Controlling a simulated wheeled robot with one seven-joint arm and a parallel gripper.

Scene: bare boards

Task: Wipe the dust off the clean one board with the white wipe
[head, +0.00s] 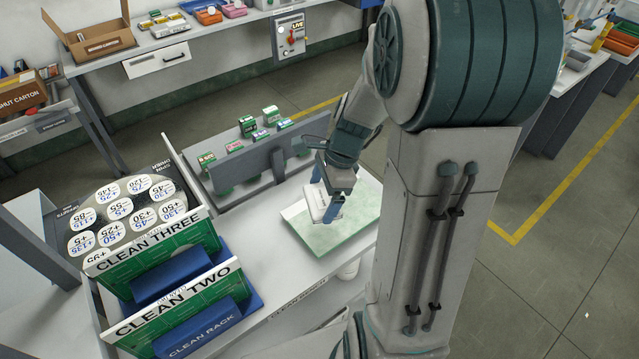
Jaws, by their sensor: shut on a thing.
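My gripper (333,207) is shut on the white wipe (318,202), a small pale block with faint lettering. The wipe is low over a pale, greenish flat board (325,242) on the white bench; I cannot tell whether it touches. The board looks whitish and hazy, with greener patches toward its front. No "clean one" label is readable on it, and my arm hides its right part. Two green boards, "CLEAN THREE" (150,245) and "CLEAN TWO" (180,305), stand upright in the blue "CLEAN RACK" (203,332) at left.
A grey rail (245,160) with several small green boxes runs behind the board. A round panel of numbered white discs (125,212) stands behind the rack. Bare bench (265,255) lies between rack and board.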

